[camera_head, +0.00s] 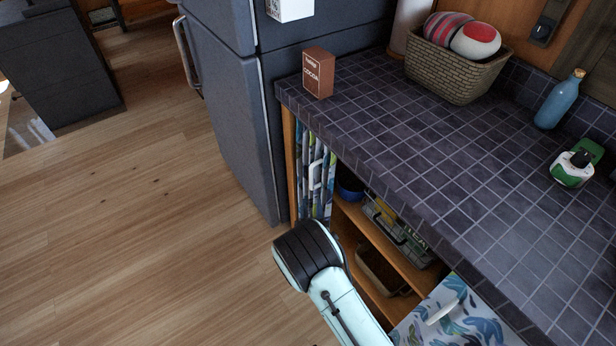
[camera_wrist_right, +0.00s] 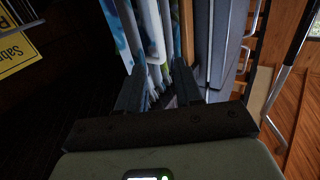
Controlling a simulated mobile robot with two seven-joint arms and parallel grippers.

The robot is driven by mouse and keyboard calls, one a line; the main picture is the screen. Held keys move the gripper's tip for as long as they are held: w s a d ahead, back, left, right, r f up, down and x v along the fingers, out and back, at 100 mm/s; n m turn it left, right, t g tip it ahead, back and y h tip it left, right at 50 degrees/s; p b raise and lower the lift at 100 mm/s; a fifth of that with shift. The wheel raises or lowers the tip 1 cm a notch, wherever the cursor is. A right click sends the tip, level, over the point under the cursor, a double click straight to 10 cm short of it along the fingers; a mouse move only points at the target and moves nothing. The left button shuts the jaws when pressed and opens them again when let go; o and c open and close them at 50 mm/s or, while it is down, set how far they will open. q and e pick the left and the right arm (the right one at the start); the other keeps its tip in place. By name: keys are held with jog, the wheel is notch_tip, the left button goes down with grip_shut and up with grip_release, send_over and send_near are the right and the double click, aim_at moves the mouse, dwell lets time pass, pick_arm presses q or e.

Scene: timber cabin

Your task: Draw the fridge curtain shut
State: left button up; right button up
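The fridge curtain (camera_head: 304,160), white with blue and green leaf print, hangs bunched in folds beside the fridge, under the counter. Its white handle (camera_head: 315,174) also shows in the right wrist view (camera_wrist_right: 157,45). My right gripper (camera_wrist_right: 159,72) has its two dark fingers apart, pointing at the curtain folds. The handle is just beyond the fingertips, and I see nothing gripped. In the head view my right arm's pale and dark wrist is in front of the shelves and hides its fingers. My left gripper is not in view.
The dark fridge (camera_head: 225,110) stands left of the curtain. Open shelves (camera_head: 385,258) hold a green game box and a basket. A second patterned curtain (camera_head: 470,322) hangs lower right. The tiled counter (camera_head: 420,150) overhangs them. Wooden floor (camera_head: 130,240) at left is clear.

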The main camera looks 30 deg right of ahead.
aim_at(311, 177)
jog(key=b+x, duration=0.2)
jog(key=x, duration=1)
jog(key=shift+w+d, duration=0.25)
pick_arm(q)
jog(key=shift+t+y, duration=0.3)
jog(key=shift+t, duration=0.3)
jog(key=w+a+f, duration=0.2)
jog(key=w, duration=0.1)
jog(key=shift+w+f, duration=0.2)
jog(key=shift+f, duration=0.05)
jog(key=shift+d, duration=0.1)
pick_arm(e)
grip_shut()
